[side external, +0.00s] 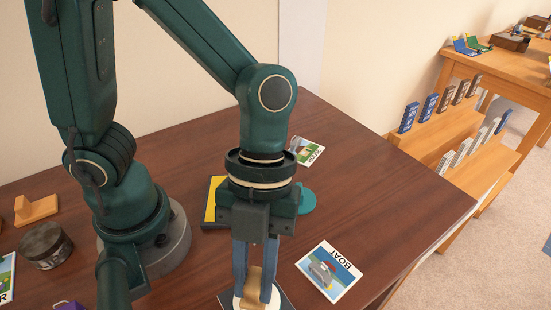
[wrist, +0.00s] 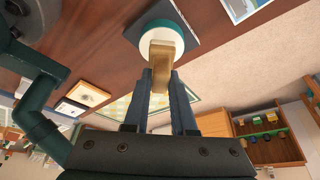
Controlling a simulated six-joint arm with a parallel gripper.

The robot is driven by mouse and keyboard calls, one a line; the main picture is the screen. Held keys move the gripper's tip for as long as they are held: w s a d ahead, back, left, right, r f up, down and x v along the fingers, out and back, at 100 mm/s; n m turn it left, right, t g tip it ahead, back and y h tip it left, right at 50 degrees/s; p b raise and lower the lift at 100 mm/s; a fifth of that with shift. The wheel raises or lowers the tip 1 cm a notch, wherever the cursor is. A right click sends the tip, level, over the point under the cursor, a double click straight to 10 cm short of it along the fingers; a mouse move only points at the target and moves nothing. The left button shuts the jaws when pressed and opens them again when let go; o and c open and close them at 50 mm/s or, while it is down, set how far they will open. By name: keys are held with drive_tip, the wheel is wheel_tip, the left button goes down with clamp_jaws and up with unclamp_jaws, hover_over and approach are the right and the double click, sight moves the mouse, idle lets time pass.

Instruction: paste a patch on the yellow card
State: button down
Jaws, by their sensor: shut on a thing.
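My gripper (side external: 255,298) is shut on a tan wooden piece (side external: 252,284), which points down between the two blue fingers. In the wrist view the wooden piece (wrist: 161,58) reaches over a round white-topped thing (wrist: 150,36) with a teal rim; whether it touches the white top or dips into it I cannot tell. The round thing stands on a dark square (wrist: 206,18). A yellow piece (side external: 212,205), probably the yellow card, lies behind my gripper in the side view and is mostly hidden. No patch can be made out for certain.
A teal disc (side external: 307,201) lies right of my wrist. A BOAT picture card (side external: 330,271) lies at front right, another picture card (side external: 307,151) behind. A round tin (side external: 46,245) and a wooden stand (side external: 36,209) are at left. The table's right side is clear.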

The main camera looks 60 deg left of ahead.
sight(257, 294)
drive_tip(key=shift+f, duration=0.55)
idle(1.4)
drive_tip(key=shift+r, duration=0.1)
drive_tip(key=shift+r, duration=3.45)
drive_tip(key=n, duration=0.2)
drive_tip(key=shift+w+a+f+n+t+h, duration=0.1)
drive_tip(key=shift+w+f+n+t+h, duration=0.05)
drive_tip(key=shift+w+n+t+h, duration=0.2)
drive_tip(key=w+a+r+n+t+y, duration=0.2)
drive_tip(key=w+a+n, duration=0.5)
drive_tip(key=n, duration=0.5)
drive_tip(key=w+a+r+n+t+y, duration=0.2)
drive_tip(key=w+a+n+t, duration=0.3)
drive_tip(key=a+n, duration=0.7)
drive_tip(key=shift+w+a, duration=0.3)
drive_tip(key=shift+w, duration=0.6)
